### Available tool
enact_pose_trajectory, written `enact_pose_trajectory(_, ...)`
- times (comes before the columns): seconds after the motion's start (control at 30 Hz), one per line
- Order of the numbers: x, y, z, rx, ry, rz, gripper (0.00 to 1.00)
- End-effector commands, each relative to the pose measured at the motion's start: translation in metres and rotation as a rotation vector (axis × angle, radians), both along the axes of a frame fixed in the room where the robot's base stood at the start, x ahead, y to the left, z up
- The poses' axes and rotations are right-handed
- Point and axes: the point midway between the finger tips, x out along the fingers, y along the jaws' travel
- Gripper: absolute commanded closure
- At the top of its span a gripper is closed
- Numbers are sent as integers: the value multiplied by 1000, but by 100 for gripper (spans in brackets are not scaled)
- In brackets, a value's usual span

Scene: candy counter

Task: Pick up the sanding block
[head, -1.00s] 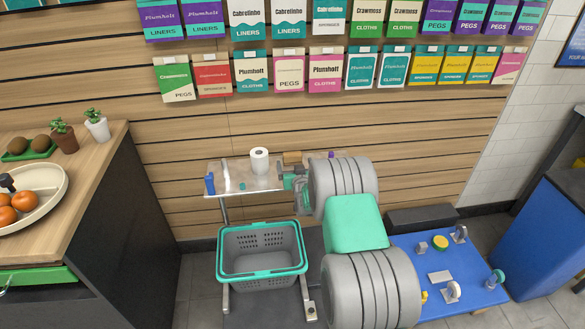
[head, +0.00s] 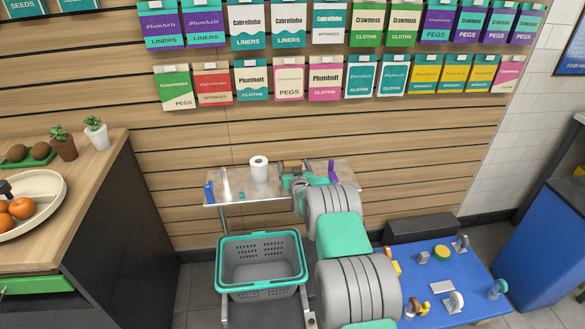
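A small brown block (head: 292,163), which looks like the sanding block, is near the back edge of the metal shelf (head: 218,189). My gripper (head: 292,173) is over the shelf, directly in front of the block as seen from the head. It hides the block's lower part. The fingers are small and partly lost against the block, so I cannot tell whether they are open, touching it or around it.
A white paper roll (head: 259,169) stands left of my gripper, and a purple item (head: 332,171) stands to its right. A blue item (head: 209,190) is at the shelf's left end. A teal-rimmed basket (head: 261,268) is below. A blue table (head: 470,280) holds several small objects.

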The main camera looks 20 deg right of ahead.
Motion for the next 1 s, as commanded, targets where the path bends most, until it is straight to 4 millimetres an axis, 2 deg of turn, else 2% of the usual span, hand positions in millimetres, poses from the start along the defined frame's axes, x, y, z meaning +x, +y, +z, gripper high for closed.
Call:
enact_pose_trajectory(0.07,0,0,0,0,0,0,24)
enact_pose_trajectory(0.67,0,0,0,0,0,0,73)
enact_pose_trajectory(1.0,0,0,7,0,-2,0,74)
